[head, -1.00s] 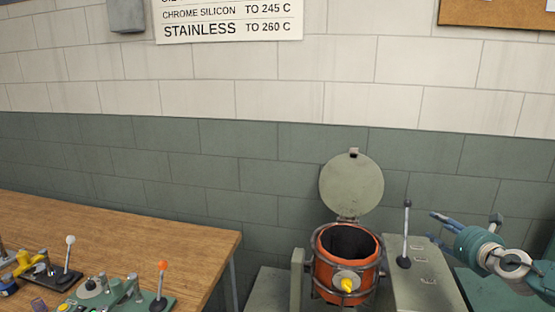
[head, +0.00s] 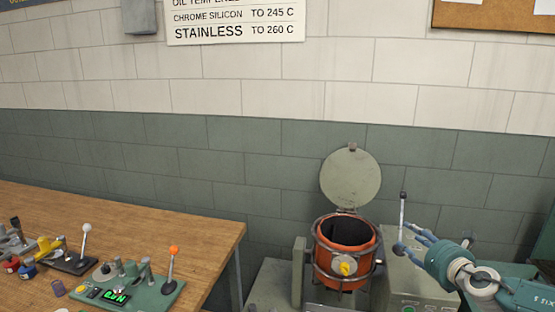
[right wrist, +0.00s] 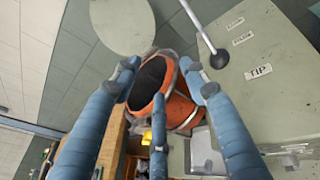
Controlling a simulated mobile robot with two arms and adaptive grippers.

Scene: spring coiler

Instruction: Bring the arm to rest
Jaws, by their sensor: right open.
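My right gripper (head: 412,240) is at the right of the head view, with its blue fingers spread and empty. In the head view its fingertips overlap the lower part of the lever (head: 402,215) on the grey machine; I cannot tell if they touch. In the right wrist view the open fingers (right wrist: 150,85) frame the orange pot (right wrist: 182,110), and the lever (right wrist: 217,58) stands beyond them, apart. The orange pot (head: 345,262) has a dark open mouth and a yellow knob on its front. Its round lid (head: 350,178) is raised. My left gripper is not in view.
A wooden table (head: 190,225) at the left holds a green device (head: 125,293) with an orange-knobbed lever and a dark device with a white-knobbed lever. The grey machine's panel (right wrist: 255,60) carries labels, one reading TIP. A tiled wall stands behind.

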